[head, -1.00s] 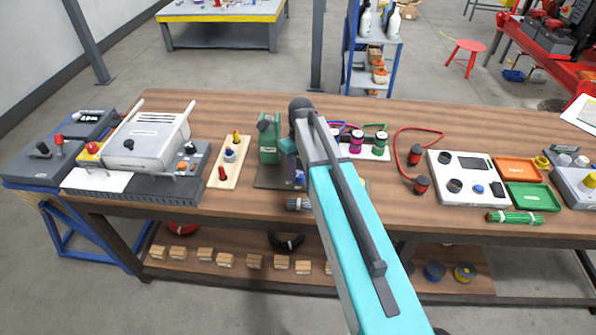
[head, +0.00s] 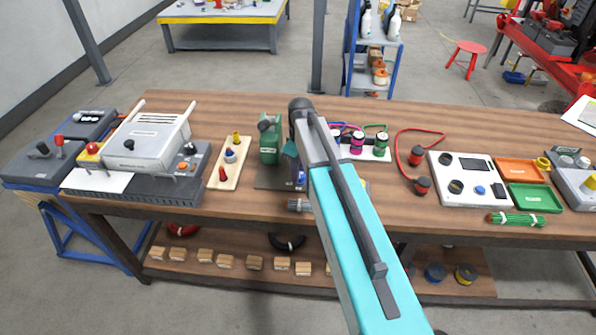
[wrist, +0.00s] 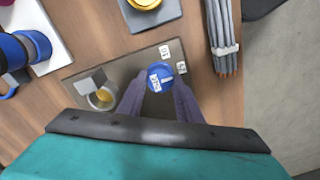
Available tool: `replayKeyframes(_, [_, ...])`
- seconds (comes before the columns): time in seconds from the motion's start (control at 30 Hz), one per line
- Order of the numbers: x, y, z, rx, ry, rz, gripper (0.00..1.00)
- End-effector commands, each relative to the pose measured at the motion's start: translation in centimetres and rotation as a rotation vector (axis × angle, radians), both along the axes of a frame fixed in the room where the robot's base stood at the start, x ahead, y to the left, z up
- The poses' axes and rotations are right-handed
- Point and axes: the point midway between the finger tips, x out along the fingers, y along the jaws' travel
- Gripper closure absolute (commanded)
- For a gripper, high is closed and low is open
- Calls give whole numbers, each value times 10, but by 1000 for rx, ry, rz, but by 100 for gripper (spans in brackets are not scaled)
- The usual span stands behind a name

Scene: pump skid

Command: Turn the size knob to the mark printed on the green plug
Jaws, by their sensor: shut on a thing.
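The size knob is a blue round knob (wrist: 160,76) with a white pointer line, on a grey plate (wrist: 125,68) in the wrist view. My gripper (wrist: 159,88) is shut on it, with a dark finger on either side. Small white number labels (wrist: 173,59) sit around the knob; I cannot read them surely. In the head view my arm hides most of the knob. A green machine (head: 268,146) stands at the back of this plate. A green plug-like cylinder (head: 381,144) with a green cable stands on the white board at the back; no mark on it is legible.
A grey cable bundle (wrist: 219,38) lies beside the plate near the table's front edge. A grey block with a yellow round part (wrist: 152,14) and a metal cup (wrist: 101,96) are close to my gripper. A wooden peg board (head: 230,165) stands to the left.

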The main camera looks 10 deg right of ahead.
Motion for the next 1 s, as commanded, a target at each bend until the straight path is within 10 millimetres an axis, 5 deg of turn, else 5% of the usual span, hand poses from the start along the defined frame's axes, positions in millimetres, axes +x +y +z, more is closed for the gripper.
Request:
replayKeyframes(0.07, [2, 0, 1, -1, -6, -1, 90])
replayKeyframes(0.1, [2, 0, 1, -1, -6, -1, 64])
replayKeyframes(0.2, [2, -1, 1, -1, -5, -1, 49])
replayKeyframes(0.67, [1, -1, 4, -1, -2, -2, 49])
replayKeyframes(1.0, [2, -1, 30, -1, -3, -2, 49])
